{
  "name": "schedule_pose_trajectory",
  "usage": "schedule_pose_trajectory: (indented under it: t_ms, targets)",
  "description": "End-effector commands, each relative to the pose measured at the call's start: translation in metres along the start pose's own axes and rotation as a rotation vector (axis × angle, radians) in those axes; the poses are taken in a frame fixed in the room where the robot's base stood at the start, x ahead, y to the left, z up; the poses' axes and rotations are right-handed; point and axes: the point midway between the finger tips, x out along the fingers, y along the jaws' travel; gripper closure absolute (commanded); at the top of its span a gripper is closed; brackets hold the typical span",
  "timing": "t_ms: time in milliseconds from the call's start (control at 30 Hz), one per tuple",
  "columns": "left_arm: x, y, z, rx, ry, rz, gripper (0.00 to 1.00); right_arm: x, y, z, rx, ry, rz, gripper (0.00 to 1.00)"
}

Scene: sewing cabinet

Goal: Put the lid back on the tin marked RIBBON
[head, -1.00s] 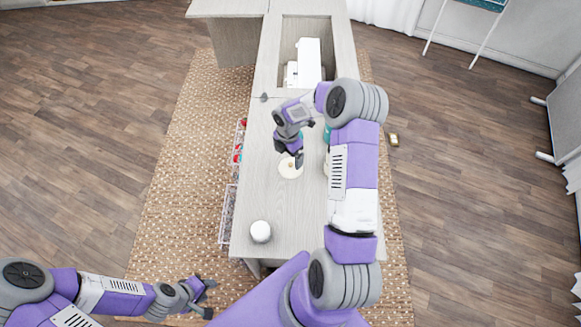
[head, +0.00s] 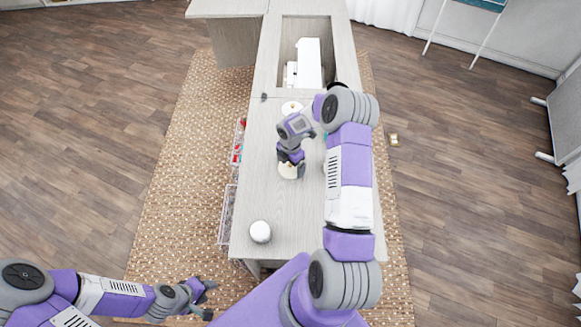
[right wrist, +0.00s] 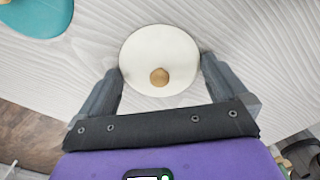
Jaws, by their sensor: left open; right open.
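A round cream lid (head: 287,172) with a small wooden knob lies at the middle of the cabinet top; it also shows in the right wrist view (right wrist: 150,48). My right gripper (head: 291,160) is open above it, its fingers on either side of the lid and knob in the right wrist view (right wrist: 160,68). A pale round tin-like thing (head: 260,232) stands at the near end. Another cream round thing (head: 291,107) is farther back, partly behind my arm. No RIBBON marking is readable. My left gripper (head: 203,298) is open and empty, off the cabinet at lower left.
A teal thing (right wrist: 35,14) lies beside the lid; my right arm hides most of it in the head view. A white sewing machine (head: 308,62) sits in the recess at the back. Clear trays (head: 227,214) hang along the left edge. The near top is mostly clear.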

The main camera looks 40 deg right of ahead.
Motion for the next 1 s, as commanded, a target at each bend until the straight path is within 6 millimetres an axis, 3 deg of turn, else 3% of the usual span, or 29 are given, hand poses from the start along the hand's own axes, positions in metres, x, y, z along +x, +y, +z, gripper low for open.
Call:
schedule_pose_trajectory:
  t_ms: [167,500,567,1000]
  targets:
    - [-0.0001,0.0001,0.0,0.0,0.0,0.0,0.57,-0.0005,0.0002,0.0001,0.0,0.0,0.0,0.02]
    - [0.0,0.0,0.0,0.0,0.0,0.0,0.57,0.0001,-0.0002,-0.0002,-0.001,0.0,-0.001,0.54]
    - [0.0,0.0,0.0,0.0,0.0,0.0,0.57,0.0005,-0.0006,-0.0003,-0.001,0.001,-0.001,0.6]
    - [0.0002,-0.0001,0.0,0.0,0.0,0.0,0.57,0.0025,-0.0029,-0.0011,0.0,0.004,-0.007,0.63]
